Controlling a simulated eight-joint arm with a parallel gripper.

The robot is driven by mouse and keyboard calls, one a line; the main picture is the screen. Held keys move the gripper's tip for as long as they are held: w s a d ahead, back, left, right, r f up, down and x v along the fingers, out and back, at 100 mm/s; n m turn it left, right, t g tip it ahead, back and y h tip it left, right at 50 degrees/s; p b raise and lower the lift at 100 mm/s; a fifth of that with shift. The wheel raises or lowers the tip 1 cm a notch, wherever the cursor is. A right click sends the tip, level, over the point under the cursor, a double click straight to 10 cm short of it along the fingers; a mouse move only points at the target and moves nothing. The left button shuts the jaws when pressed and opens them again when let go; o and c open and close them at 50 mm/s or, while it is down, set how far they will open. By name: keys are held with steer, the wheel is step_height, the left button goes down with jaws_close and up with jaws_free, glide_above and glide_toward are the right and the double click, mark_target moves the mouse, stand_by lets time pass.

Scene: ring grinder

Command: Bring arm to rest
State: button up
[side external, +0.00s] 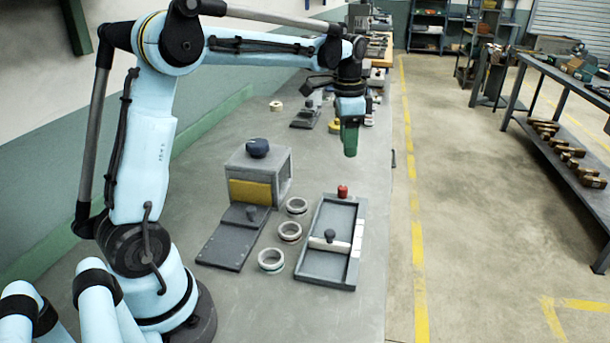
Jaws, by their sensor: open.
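My gripper (350,148) hangs from the arm's end, pointing down with green fingers. It is above the bench, beyond the tray and apart from everything on the bench. The gap between its fingers is hard to make out from this side, and I see nothing held in it. My arm reaches from the left across the bench, with its upper link about level.
The grey bench (350,310) holds a grey box (273,160) with a dark knob, a dark plate (232,245), several rings (271,260) and a shallow tray (310,265) with a red knob (342,191). More items stand farther back. The floor is at the right.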

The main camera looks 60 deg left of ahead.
steer(key=s+d+f+n+t, duration=0.2)
steer(key=s+d+n+t, duration=0.3)
steer(key=s+d, duration=0.7)
steer(key=s+t, duration=0.1)
steer(key=s, duration=0.3)
steer(key=shift+f+n, duration=0.2)
steer(key=shift+n, duration=0.2)
